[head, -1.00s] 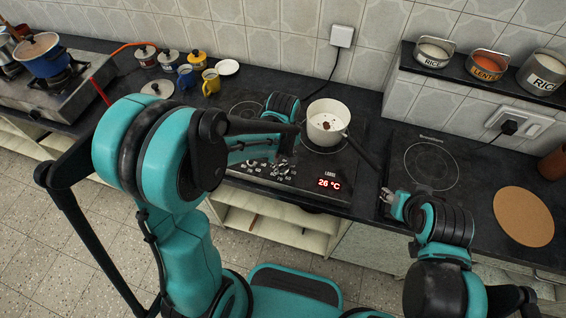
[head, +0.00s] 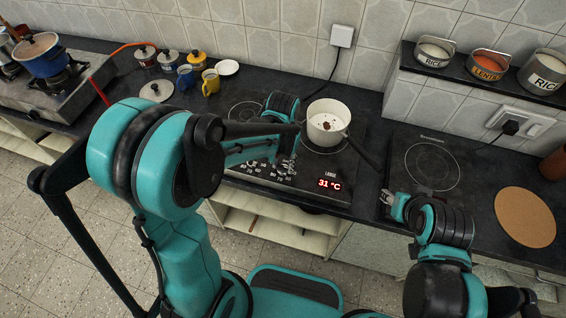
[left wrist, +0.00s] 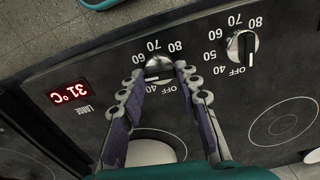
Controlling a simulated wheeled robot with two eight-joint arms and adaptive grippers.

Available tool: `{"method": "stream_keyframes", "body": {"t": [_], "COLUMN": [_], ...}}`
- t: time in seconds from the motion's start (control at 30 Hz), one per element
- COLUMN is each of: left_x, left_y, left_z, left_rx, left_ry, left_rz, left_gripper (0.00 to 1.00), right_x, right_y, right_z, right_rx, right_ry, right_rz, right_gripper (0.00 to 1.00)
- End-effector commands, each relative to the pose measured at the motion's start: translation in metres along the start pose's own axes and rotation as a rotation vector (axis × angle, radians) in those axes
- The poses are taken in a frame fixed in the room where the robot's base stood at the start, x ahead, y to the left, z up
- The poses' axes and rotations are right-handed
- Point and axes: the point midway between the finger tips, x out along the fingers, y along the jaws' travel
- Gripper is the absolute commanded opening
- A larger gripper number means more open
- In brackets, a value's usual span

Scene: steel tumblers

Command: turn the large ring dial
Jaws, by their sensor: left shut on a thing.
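The large ring dial (left wrist: 158,69) is a round knob beside the red display (left wrist: 69,93) and the word LARGE. In the left wrist view, my left gripper (left wrist: 160,73) is shut on it, one finger on each side. Its printed scale shows OFF, 40, 60, 70 and 80. The display reads 31 °C; it also shows in the head view (head: 329,184). In the head view my left gripper (head: 283,166) is low over the hob's front controls, and the dial is hard to make out there. My right gripper (head: 387,198) is small, low over the counter, its opening unclear.
A white pot (head: 328,121) stands on the large ring, its dark handle pointing front right. A second dial (left wrist: 243,48) is close beside the held one. A bare single hob (head: 432,165) and a round cork mat (head: 525,216) lie to the right.

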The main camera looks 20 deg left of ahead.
Motion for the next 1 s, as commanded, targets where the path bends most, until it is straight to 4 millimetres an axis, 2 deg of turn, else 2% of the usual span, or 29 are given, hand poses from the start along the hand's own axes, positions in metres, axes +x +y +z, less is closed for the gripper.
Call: {"method": "stream_keyframes", "body": {"t": [1.0], "left_x": [-0.0001], "left_y": [-0.0001], "left_z": [-0.0003], "left_rx": [0.964], "left_ry": [0.000], "left_rz": [0.000], "left_gripper": [0.04], "right_x": [0.0030], "right_y": [0.0000], "right_z": [0.0021], "right_rx": [0.000], "right_ry": [0.000], "right_rz": [0.000], "right_gripper": [0.40]}}
